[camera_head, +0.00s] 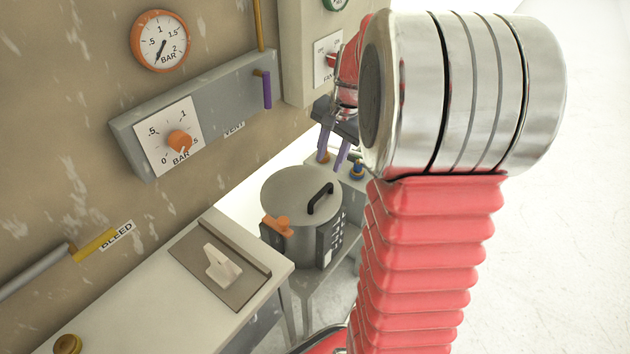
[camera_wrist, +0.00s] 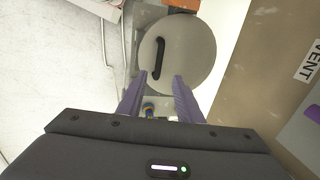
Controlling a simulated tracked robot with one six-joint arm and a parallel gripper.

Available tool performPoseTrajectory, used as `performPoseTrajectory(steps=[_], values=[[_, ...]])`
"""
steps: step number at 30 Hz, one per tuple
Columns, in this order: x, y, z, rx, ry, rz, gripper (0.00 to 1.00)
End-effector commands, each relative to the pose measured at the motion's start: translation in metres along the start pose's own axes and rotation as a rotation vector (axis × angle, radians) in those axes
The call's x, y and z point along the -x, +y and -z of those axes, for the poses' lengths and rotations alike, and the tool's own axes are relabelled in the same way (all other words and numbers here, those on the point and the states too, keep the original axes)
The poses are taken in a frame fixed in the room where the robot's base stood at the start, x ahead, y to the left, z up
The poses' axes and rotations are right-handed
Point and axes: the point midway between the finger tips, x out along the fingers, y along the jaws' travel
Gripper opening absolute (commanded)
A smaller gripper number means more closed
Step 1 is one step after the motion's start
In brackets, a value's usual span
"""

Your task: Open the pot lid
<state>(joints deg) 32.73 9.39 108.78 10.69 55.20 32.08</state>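The pot (camera_head: 292,245) is a grey metal pressure pot with a control panel on its side. Its round grey lid (camera_head: 290,192) is on, with a black bar handle (camera_head: 320,198) on top. An orange part (camera_head: 276,224) sits at the rim on the left. In the wrist view the lid (camera_wrist: 190,60) and its handle (camera_wrist: 158,58) lie just beyond the fingertips. My gripper (camera_head: 333,160) is behind and above the pot, apart from the lid. Its purple fingers (camera_wrist: 150,85) are spread, with nothing held between them.
A grey panel (camera_head: 215,100) with an orange BAR knob (camera_head: 180,142) and a purple lever (camera_head: 266,90) is on the wall at left. A bench with a white switch (camera_head: 222,265) stands in front. A blue and yellow fitting (camera_head: 357,170) is beside the pot. Open floor lies to the right.

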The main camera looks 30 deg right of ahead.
Motion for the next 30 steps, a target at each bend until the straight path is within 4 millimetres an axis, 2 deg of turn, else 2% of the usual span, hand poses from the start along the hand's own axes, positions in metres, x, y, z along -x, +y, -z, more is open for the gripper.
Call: performPoseTrajectory(steps=[11, 16, 22, 30], values=[[-0.002, 0.001, 0.003, -0.011, -0.002, 0.0, 0.33], [-0.008, 0.001, 0.003, -0.011, -0.004, -0.001, 0.33], [-0.031, 0.001, 0.002, -0.011, -0.004, -0.001, 0.33], [-0.072, 0.001, 0.002, -0.01, -0.004, -0.002, 0.33]])
